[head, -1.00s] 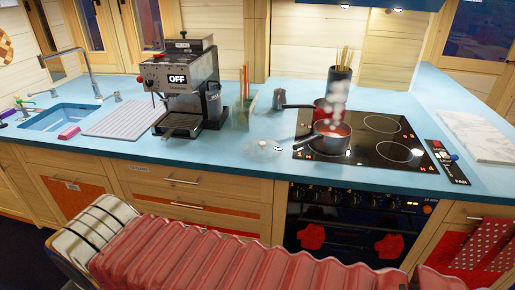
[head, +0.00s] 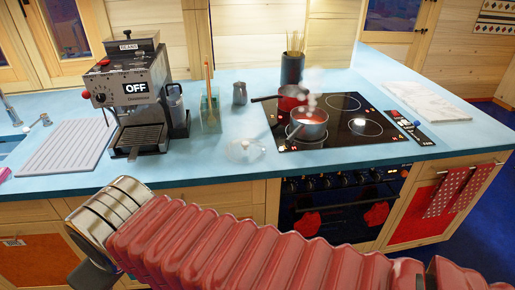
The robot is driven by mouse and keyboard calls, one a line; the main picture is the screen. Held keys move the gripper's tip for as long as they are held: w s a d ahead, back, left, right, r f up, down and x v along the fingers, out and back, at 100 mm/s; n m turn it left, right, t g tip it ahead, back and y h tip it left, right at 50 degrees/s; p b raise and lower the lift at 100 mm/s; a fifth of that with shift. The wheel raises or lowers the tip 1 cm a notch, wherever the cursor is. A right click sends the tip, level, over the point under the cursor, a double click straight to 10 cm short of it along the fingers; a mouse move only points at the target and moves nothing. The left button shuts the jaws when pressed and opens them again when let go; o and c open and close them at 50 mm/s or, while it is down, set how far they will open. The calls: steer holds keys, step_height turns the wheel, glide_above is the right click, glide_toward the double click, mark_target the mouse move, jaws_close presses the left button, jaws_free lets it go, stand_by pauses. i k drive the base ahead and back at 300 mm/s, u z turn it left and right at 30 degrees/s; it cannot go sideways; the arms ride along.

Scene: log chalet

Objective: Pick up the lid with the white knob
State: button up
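The lid with the white knob (head: 245,151) lies on the blue countertop, left of the black cooktop and in front of a small metal jug. It looks like clear glass with a small pale knob on top, and nothing touches it. My arm, in a red ribbed sleeve, crosses the bottom of the head view, well in front of the counter. My gripper itself does not show.
The cooktop (head: 335,118) holds a steaming pot (head: 308,126) and a red pot (head: 292,98). A coffee machine (head: 133,98), a glass holder with utensils (head: 210,112) and the metal jug (head: 240,93) stand nearby. The counter in front of the lid is clear.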

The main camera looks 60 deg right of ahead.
mark_target(244, 150)
steer(key=z, duration=0.7)
steer(key=i, duration=0.95)
steer(key=z, duration=0.55)
